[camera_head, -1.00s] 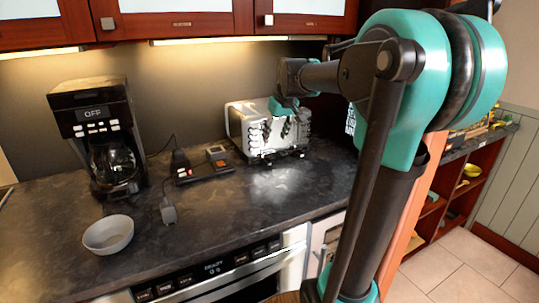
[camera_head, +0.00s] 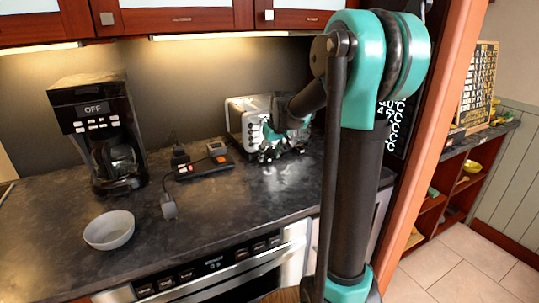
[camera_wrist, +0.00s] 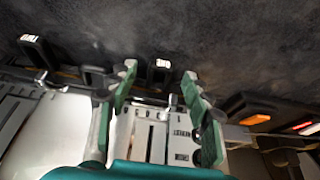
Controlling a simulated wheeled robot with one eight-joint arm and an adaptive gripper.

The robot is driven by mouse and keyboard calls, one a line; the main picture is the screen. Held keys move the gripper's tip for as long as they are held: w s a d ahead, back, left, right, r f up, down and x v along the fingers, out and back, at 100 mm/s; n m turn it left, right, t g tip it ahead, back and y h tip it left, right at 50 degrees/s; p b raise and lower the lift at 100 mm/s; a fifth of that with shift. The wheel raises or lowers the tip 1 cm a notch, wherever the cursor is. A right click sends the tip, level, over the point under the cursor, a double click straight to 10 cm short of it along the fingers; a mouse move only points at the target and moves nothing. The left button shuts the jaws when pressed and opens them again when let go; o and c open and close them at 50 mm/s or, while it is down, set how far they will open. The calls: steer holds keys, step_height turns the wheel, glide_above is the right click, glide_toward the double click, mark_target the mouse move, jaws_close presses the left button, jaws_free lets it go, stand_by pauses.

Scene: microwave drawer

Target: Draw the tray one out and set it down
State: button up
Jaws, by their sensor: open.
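A silver and black toaster (camera_head: 238,112) stands on the counter against the back wall in the head view. My gripper (camera_head: 276,146) is low at its front right side, covering part of the front. In the wrist view my open gripper (camera_wrist: 159,76) has one finger on each side of a narrow light-coloured panel with slots and markings, part of the toaster's front (camera_wrist: 152,132). A small metal tab (camera_wrist: 169,104) shows between the fingers. Nothing is held between them. I cannot make out a separate tray, and cannot tell whether the fingers touch the toaster.
A black coffee maker (camera_head: 97,135) stands at the left, with a grey bowl (camera_head: 109,230) in front. A power strip (camera_head: 202,168) with plugs lies left of the toaster. An oven (camera_head: 215,275) is below the counter. The counter in front of the toaster is clear.

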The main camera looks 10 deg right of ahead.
jaws_close()
stand_by(0.6)
steer(key=shift+s, duration=0.15)
glide_toward(293, 187)
steer(key=shift+w+x, duration=0.15)
steer(key=shift+x, duration=1.15)
steer(key=shift+w+x, duration=0.15)
steer(key=shift+x, duration=1.2)
steer(key=shift+r, duration=0.1)
steer(key=shift+f, duration=0.45)
stand_by(0.3)
